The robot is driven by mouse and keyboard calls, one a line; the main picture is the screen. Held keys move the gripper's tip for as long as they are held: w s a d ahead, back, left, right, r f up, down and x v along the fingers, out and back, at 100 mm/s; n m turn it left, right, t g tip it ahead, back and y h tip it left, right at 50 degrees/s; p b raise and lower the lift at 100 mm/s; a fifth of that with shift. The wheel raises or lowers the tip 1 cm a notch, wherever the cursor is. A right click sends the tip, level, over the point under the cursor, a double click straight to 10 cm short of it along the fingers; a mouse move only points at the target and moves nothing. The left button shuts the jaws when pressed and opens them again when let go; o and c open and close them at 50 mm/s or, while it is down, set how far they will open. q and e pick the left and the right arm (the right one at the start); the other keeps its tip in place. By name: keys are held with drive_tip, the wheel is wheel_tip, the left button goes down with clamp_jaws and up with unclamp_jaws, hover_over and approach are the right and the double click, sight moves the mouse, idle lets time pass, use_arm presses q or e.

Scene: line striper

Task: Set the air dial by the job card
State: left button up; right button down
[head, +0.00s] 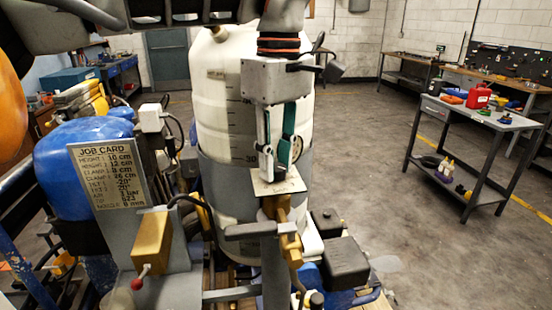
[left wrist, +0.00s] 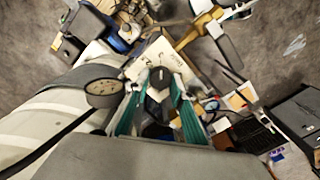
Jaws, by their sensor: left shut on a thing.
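The job card (head: 106,176) stands upright at left in the head view. Its lines are small; the air line seems to end in "bar", but its number is not certain. My left gripper (head: 277,162) points down with its teal fingers over a pale plate (head: 270,186). In the left wrist view, the fingers are shut on a dark knob (left wrist: 160,77), likely the air dial, above the pale plate (left wrist: 146,58), which bears small marks too blurred to read. A round gauge (left wrist: 105,91) sits beside the fingers. My right gripper is not in view.
A large white tank (head: 222,95) stands close behind the gripper. A yellow box with a red-tipped lever (head: 152,243) is below the card. Black boxes (head: 345,262) lie at lower right. A cart (head: 480,120) stands farther right, with open floor between.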

sight(278, 166)
use_arm(q)
drive_tip(key=o, duration=1.1)
wheel_tip(278, 166, up, 12)
drive_tip(key=shift+d, duration=0.15)
drive_tip(key=shift+w, duration=0.1)
